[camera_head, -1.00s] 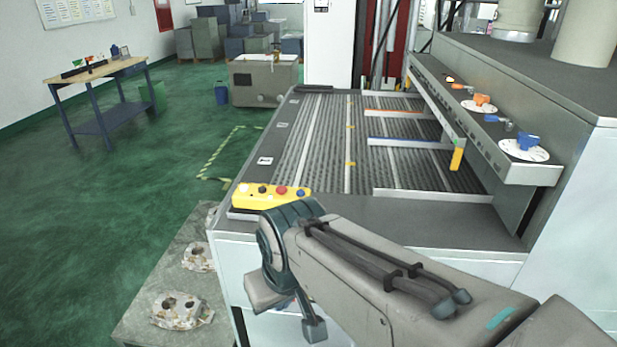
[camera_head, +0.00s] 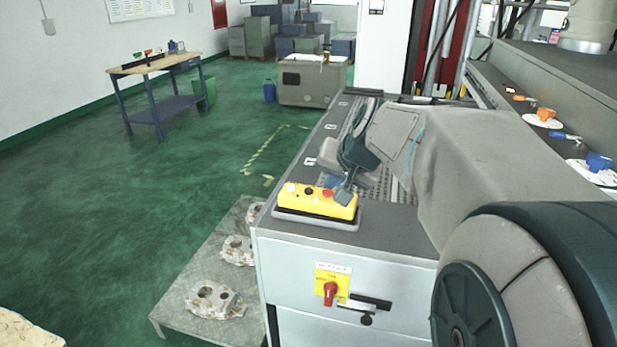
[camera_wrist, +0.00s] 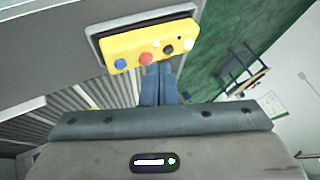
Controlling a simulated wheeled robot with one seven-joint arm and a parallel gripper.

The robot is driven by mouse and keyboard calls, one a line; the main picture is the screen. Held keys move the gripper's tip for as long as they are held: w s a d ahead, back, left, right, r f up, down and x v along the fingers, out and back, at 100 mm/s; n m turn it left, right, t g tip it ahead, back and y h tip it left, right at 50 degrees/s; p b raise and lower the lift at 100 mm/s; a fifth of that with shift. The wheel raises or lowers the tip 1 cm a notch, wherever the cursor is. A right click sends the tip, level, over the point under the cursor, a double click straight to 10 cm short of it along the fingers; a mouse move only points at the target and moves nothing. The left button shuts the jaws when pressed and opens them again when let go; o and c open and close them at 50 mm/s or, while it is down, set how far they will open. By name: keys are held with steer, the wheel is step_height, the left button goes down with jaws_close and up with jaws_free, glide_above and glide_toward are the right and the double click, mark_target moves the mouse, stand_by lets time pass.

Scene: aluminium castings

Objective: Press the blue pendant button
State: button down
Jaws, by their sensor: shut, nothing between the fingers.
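The yellow pendant (camera_head: 312,203) lies in a dark tray on the near left corner of the grey machine table. Its white, black and red buttons show in the head view; my gripper hides the blue end. In the wrist view the pendant (camera_wrist: 135,44) is at the top, with the blue button (camera_wrist: 120,64) left of the red button (camera_wrist: 146,58). My gripper (camera_wrist: 158,68) is shut and empty, pointing at the pendant, its tips nearest the red and black buttons. In the head view my gripper (camera_head: 344,197) overlaps the pendant's right end; contact cannot be told.
A red rotary switch (camera_head: 330,292) and a black handle (camera_head: 371,302) are on the machine front. Castings (camera_head: 214,298) lie on a low grey platform at left. The green floor is open at left.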

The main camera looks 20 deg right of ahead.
steer(key=w+d+r+m+t, duration=0.1)
steer(key=w+d+r+m, duration=0.1)
steer(key=w+d, duration=0.3)
steer(key=shift+w+d+r+m+t+h, duration=0.3)
steer(key=shift+d+r, duration=0.1)
steer(key=shift+d, duration=0.55)
steer(key=shift+f, duration=0.15)
step_height(320, 180, down, 8)
steer(key=b, duration=0.6)
steer(key=shift+f+b, duration=0.3)
steer(key=shift+b, duration=0.15)
stand_by(0.6)
steer(key=shift+f+b, duration=0.4)
steer(key=shift+b, duration=0.2)
